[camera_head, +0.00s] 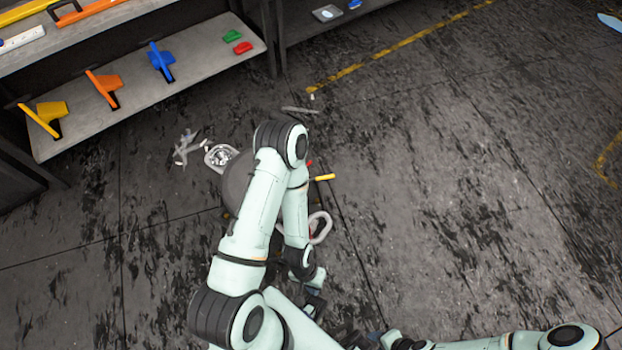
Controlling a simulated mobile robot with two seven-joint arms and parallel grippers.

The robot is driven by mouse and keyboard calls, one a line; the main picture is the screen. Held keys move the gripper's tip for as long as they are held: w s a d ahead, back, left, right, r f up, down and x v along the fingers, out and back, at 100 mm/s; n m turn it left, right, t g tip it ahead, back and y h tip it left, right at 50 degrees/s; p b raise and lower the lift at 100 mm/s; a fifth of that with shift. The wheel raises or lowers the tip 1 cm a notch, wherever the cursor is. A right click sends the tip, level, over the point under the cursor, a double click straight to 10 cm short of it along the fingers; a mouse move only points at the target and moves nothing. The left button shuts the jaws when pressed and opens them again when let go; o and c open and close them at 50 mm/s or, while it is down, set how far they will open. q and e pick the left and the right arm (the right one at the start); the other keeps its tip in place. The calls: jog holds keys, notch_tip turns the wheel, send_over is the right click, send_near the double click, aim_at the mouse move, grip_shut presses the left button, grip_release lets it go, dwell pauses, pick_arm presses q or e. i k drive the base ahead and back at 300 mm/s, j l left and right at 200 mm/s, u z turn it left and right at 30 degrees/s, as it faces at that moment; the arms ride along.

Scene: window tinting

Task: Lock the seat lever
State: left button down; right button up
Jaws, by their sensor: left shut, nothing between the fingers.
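A dark grey rounded object (235,182), perhaps the seat, is mostly hidden behind my left arm. A short yellow handle (325,177) sticks out to the right of that arm, with a bit of red beside it; I cannot tell whether it is the seat lever. My left gripper (314,292) is low in the picture, below the yellow handle and apart from it. It is shut and empty. My right arm comes in from the lower right, and its gripper (362,340) is at the bottom edge, too overlapped to tell its state.
A shelf (205,75) at upper left holds yellow, orange and blue tools and small green and red pieces. A pale loop (320,227) shows right of my left arm. A clear tray (220,157) and scraps (186,147) lie on the floor. The floor at right is clear.

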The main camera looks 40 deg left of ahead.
aim_at(325, 177)
jog(key=i+l+u, duration=0.25)
jog(key=u, duration=0.15)
jog(key=i+l+u, duration=0.2)
jog(key=l+u, duration=0.25)
jog(key=i+j, duration=0.2)
jog(key=i, duration=0.25)
